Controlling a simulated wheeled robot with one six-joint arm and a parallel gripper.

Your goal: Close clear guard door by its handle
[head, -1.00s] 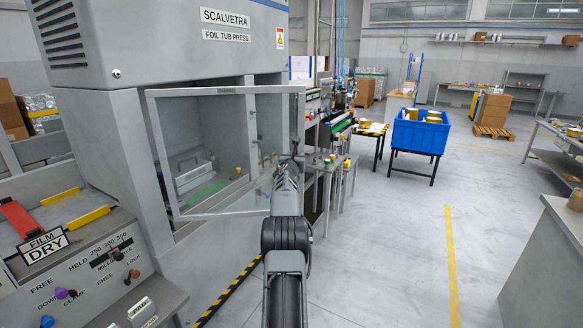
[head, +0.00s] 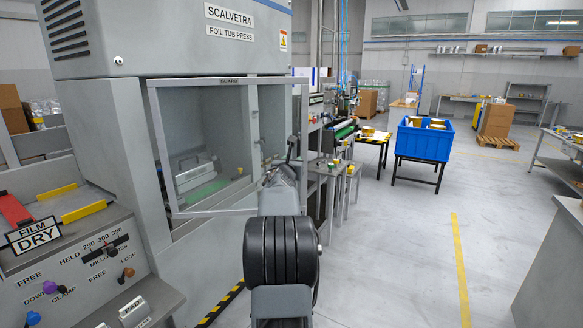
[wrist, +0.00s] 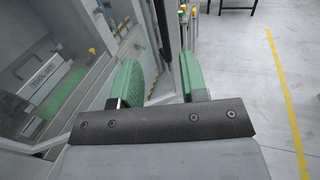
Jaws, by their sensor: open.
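The clear guard door (head: 228,82) is a grey-framed transparent panel in front of the press opening in the head view. It stands open, with its right frame edge out toward my gripper. In the wrist view its grey frame (wrist: 161,35) runs upright behind the gap between my fingers. My gripper (wrist: 160,78) is open, with green fingertips on either side of that gap. In the head view my gripper (head: 289,160) is near the door's right edge, mostly hidden by my arm.
The foil tub press (head: 190,35) stands behind the door, with a control panel (head: 90,255) at lower left. Small stands (head: 340,180) and a blue bin (head: 422,140) are to the right. The floor right of my arm is clear up to a grey bench (head: 555,260).

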